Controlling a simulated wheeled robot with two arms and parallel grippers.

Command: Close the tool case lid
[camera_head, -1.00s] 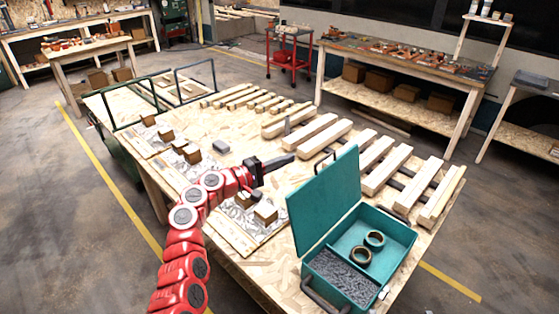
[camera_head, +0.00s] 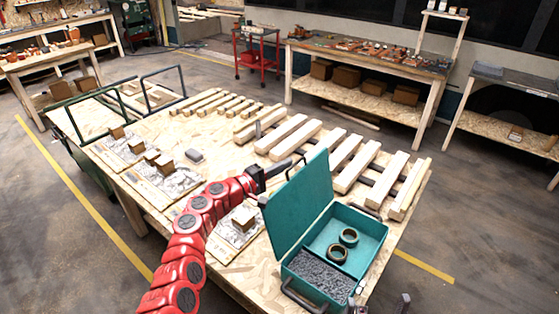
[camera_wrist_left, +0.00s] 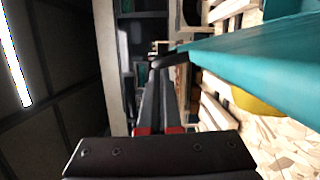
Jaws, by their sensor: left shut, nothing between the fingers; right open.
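The teal tool case (camera_head: 375,232) stands on the near right of the wooden table with its lid (camera_head: 303,208) raised upright. In the left wrist view the lid (camera_wrist_left: 265,62) fills the upper right, beside my shut fingers (camera_wrist_left: 163,75). My right gripper (camera_head: 382,304) shows only as dark fingertips, apart, at the bottom edge near the case's front.
Wooden slats (camera_head: 357,166) lie behind the case. A red cart (camera_head: 257,55) and a workbench (camera_head: 372,60) stand beyond the table.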

